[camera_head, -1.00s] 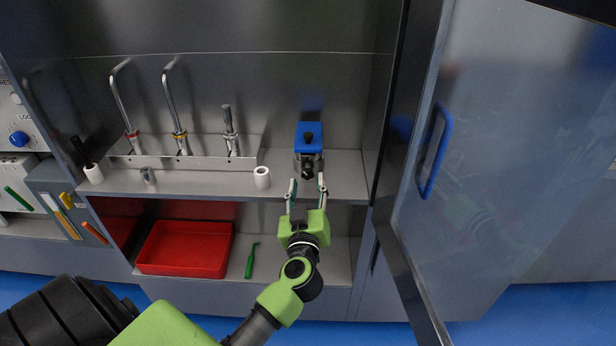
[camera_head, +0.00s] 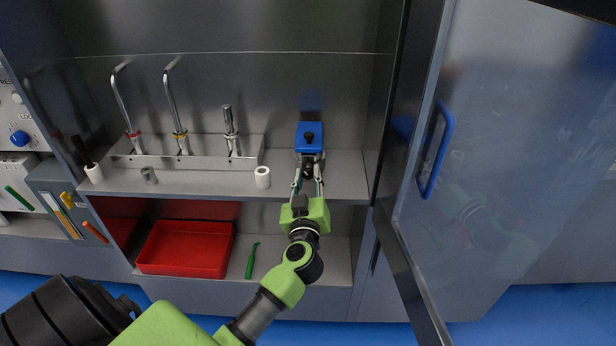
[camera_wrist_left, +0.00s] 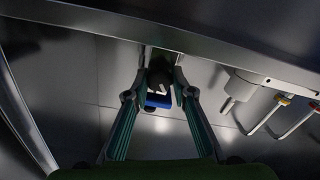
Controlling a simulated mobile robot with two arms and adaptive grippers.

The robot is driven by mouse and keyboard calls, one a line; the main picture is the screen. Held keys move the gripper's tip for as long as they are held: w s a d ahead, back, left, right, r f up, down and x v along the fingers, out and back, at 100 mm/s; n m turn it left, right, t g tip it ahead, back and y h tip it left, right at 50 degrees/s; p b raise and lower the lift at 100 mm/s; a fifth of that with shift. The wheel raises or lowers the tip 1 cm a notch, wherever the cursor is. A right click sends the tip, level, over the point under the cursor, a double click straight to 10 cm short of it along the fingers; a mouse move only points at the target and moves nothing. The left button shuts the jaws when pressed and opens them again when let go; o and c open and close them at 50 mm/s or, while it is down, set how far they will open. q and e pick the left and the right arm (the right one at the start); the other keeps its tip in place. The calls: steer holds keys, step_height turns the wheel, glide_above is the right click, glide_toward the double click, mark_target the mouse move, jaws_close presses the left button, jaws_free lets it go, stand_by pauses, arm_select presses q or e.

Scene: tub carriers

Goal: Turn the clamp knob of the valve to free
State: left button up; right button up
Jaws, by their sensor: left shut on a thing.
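The valve (camera_head: 309,136) is a blue-topped block with a black knob on its top, standing on the upper shelf at the right. A dark clamp knob (camera_head: 308,170) faces the front of the valve. My left gripper (camera_head: 308,180) reaches up to it from the front, shut on the knob with one finger at each side. In the left wrist view the dark knob (camera_wrist_left: 159,76) lies between the fingertips, with a light mark on its face and the blue valve part (camera_wrist_left: 158,101) beside it. The fingers partly hide the knob. My right gripper is not in view.
An open glass door (camera_head: 500,170) with a blue handle (camera_head: 436,150) stands close on the right. A white cylinder (camera_head: 262,178) stands on the shelf left of the gripper. Taps (camera_head: 180,140) stand farther left. A red tray (camera_head: 185,250) and green tool (camera_head: 252,262) lie below.

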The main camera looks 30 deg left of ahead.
arm_select(q)
steer(key=shift+r, duration=0.1)
steer(key=n+p, duration=0.3)
steer(key=shift+r, duration=0.1)
steer(key=shift+n+p, duration=0.8)
steer(key=shift+n, duration=0.1)
steer(key=n+p, duration=0.1)
steer(key=n, duration=0.1)
steer(key=shift+n, duration=0.4)
steer(key=n, duration=0.2)
steer(key=n+p, duration=0.1)
steer(key=n, duration=0.1)
steer(key=shift+f+n, duration=0.2)
steer(key=shift+n, duration=0.1)
steer(key=n, duration=0.5)
steer(key=shift+n, duration=0.4)
